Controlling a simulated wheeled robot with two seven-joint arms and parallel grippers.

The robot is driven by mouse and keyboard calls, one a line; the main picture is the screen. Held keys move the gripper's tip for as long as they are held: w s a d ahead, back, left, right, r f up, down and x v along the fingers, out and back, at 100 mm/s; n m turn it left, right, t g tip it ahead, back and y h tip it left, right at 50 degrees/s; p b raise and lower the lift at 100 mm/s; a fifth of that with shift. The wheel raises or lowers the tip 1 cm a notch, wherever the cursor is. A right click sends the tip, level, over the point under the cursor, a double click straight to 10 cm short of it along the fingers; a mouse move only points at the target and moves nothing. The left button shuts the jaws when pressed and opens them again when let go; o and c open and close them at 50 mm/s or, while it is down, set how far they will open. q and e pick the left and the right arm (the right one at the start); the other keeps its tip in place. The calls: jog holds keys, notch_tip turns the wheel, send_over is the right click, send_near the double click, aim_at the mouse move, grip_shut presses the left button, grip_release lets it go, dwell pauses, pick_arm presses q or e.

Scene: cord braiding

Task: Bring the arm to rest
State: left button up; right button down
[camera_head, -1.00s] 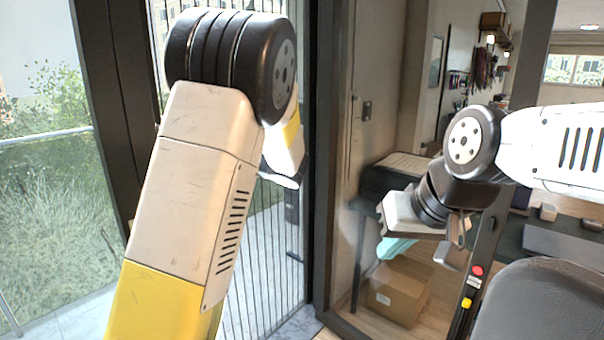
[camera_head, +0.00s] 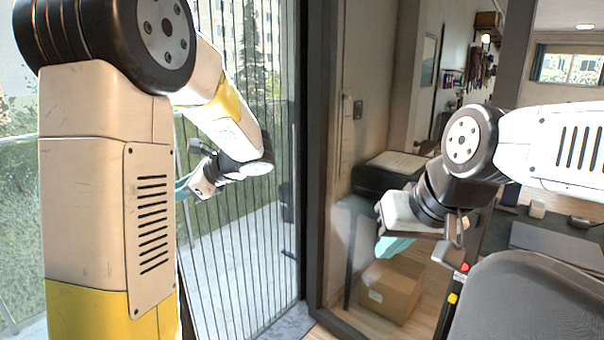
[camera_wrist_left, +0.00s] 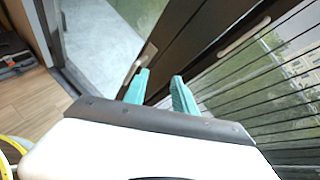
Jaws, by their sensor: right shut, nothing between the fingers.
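My right gripper (camera_head: 393,248) shows at the centre right of the head view, on the arm that comes in from the right. Its teal fingers point down, are shut and hold nothing. My left arm fills the left of the head view, bent at its elbow. My left gripper is small there, with a bit of teal (camera_head: 183,187) showing in front of the glass. In the left wrist view the two teal fingers of my left gripper (camera_wrist_left: 160,91) stand apart with nothing between them. No cord shows clearly in any view.
A dark-framed glass door with vertical bars (camera_head: 235,255) is behind my left arm. A cardboard box (camera_head: 390,290) is on the wooden floor, below a dark case (camera_head: 385,174). A grey rounded surface (camera_head: 535,300) fills the lower right. Shelves and hanging items are far back.

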pick_arm(q)
jog(key=s+d+f+n+g+h, duration=0.1)
jog(key=s+d+f+n+h, duration=0.1)
jog(key=s+n+h, duration=0.3)
jog(key=s+d+f+n+h, duration=0.2)
jog(key=s+n+h, duration=0.1)
jog(key=s, duration=0.4)
jog(key=s+d+r+n+t+h, duration=0.3)
jog(key=s+d+n+h, duration=0.3)
jog(key=s+d+n, duration=0.3)
jog(key=shift+s+d+r, duration=0.5)
jog(key=shift+s+d, duration=0.05)
jog(key=shift+d, duration=0.65)
